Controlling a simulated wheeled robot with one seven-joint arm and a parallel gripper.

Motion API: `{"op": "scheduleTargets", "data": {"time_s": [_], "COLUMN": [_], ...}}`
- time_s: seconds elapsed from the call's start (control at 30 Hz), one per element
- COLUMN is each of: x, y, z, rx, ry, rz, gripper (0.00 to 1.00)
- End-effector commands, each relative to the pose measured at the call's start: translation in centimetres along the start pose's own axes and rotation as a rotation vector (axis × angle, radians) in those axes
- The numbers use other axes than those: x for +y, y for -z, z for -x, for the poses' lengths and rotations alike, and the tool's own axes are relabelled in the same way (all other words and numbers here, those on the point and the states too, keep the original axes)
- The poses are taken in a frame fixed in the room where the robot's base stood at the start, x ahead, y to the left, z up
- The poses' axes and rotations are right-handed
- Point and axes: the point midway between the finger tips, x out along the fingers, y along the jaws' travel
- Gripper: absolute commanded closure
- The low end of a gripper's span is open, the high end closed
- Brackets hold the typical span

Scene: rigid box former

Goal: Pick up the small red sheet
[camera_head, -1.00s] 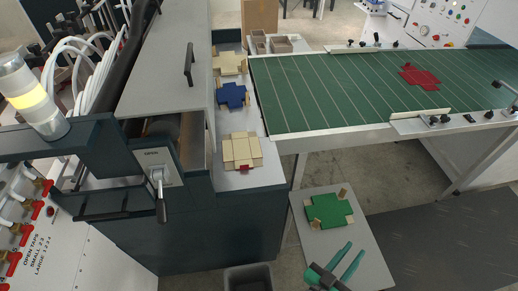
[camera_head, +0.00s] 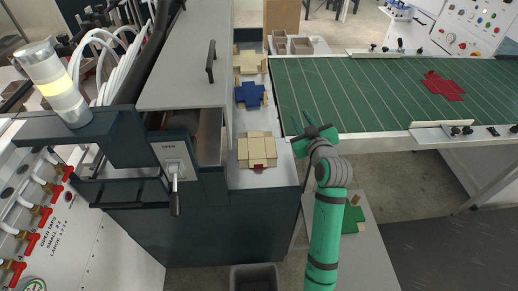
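A flat red cross-shaped sheet (camera_head: 442,86) lies on the right part of the green belt (camera_head: 360,105). A second, small bit of red (camera_head: 258,167) sticks out at the front edge of a beige cross-shaped stack (camera_head: 257,149) on the grey ledge. Most of that red piece is hidden, so its full shape cannot be told. My gripper (camera_head: 314,130) is above the left front edge of the belt, right of the beige stack and well left of the red sheet on the belt. Its fingers are too small and turned to show how wide they are.
A blue sheet stack (camera_head: 250,94) and another cream stack (camera_head: 250,63) lie farther back on the ledge. A green sheet (camera_head: 352,220) lies on a low board, partly behind my arm. A raised guide strip (camera_head: 443,124) and dark knobs line the belt's front edge.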

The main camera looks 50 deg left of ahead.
Motion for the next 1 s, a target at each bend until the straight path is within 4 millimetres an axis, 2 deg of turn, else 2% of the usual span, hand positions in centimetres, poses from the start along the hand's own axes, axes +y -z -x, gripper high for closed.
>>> {"op": "scheduleTargets", "data": {"time_s": [0.03, 0.2, 0.4, 0.53, 0.63, 0.77, 1.0], "x": [-1.5, -7.2, -13.1, -15.8, -16.9, -17.2, -15.5], "y": [1.8, 5.2, 7.0, 7.1, 6.9, 6.5, 6.4], "z": [-1.0, -2.7, -2.4, -1.0, 0.6, 3.0, 7.1], "rx": [-0.01, -0.08, -0.209, -0.319, -0.418, -0.562, -0.795], "ry": [0.071, 0.312, 0.575, 0.729, 0.836, 0.96, 1.105], "rz": [0.044, 0.184, 0.377, 0.51, 0.613, 0.742, 0.904], "gripper": [0.76, 0.76, 0.76, 0.76, 0.76, 0.76, 0.76]}}
